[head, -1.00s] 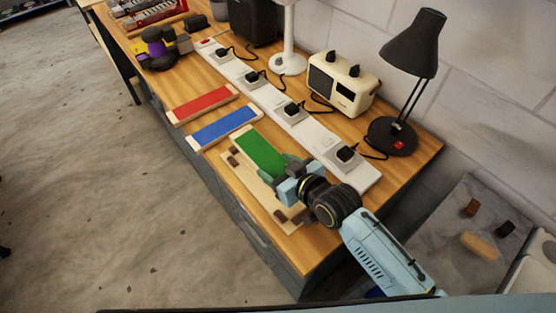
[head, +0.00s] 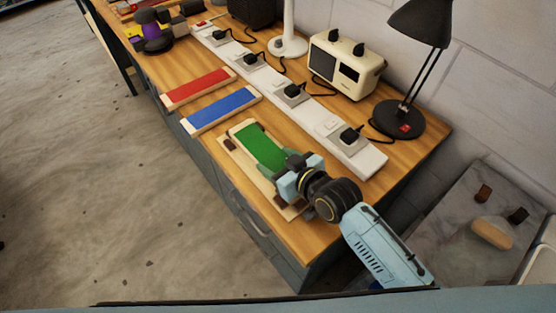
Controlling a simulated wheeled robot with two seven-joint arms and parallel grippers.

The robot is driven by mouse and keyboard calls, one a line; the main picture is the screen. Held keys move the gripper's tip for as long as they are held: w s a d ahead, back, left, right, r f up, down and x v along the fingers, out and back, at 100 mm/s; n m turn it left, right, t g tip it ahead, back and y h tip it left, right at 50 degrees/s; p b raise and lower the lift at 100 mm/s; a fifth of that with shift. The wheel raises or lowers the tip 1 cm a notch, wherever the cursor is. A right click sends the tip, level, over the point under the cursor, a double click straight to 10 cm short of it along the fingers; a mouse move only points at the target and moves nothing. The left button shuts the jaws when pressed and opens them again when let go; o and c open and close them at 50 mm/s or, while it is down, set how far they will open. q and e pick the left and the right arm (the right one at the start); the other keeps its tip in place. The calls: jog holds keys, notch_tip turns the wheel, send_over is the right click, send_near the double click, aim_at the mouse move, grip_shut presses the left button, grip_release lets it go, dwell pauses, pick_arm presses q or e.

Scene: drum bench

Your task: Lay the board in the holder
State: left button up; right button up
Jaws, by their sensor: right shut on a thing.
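The green board (head: 262,147) lies over the light wooden holder (head: 236,163) near the bench's front edge. Dark brown blocks show at the holder's corners. My right gripper (head: 289,174) is shut on the near end of the green board, and its fingers hide that end. The board looks roughly in line with the holder; I cannot tell whether it rests fully on it. My left gripper is not in view.
A blue board (head: 222,110) and a red board (head: 198,89) lie farther along the bench. A white power strip (head: 318,121) with several plugs runs behind them. A cream radio (head: 345,66) and a black lamp (head: 402,118) stand at the back.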

jog(key=shift+s+p, duration=0.1)
jog(key=shift+p, duration=0.3)
dwell(0.3)
jog(key=shift+f, duration=0.15)
dwell(0.4)
jog(key=o, duration=1.2)
jog(key=shift+d, duration=0.1)
jog(key=v, duration=1.3)
jog(key=shift+s+d+p, duration=0.1)
jog(key=shift+s+p, duration=0.05)
jog(key=shift+p, duration=0.15)
jog(key=shift+s, duration=0.1)
